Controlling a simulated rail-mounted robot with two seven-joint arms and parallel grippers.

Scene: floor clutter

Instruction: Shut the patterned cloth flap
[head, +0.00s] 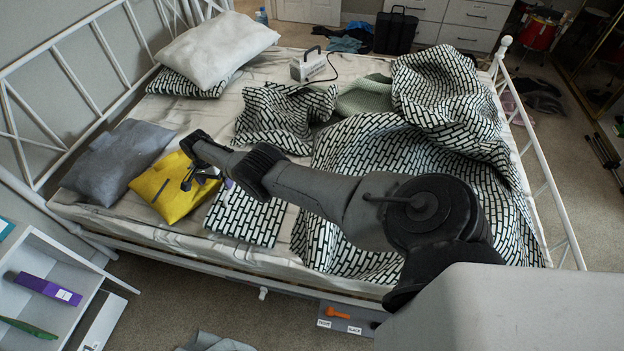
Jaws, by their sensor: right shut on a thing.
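A black-and-white patterned cloth flap (245,217) lies flat on the bed, just right of a yellow cushion. Its upper edge is hidden behind my right arm. The larger patterned cover (365,150) lies rumpled over the right half of the bed. My right gripper (203,178) reaches across the bed from the right, over the yellow cushion's upper right part and by the flap's upper left corner. It is shut, and the patterned cloth flap is the closest task object. The exact contact is too small to see. My left gripper is not in view.
The yellow cushion (164,192) and a grey cushion (117,160) lie at the left. White pillow (217,48) and light grey box (308,66) are farther back. White metal rails (537,150) border the bed. A white shelf (45,270) stands at lower left.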

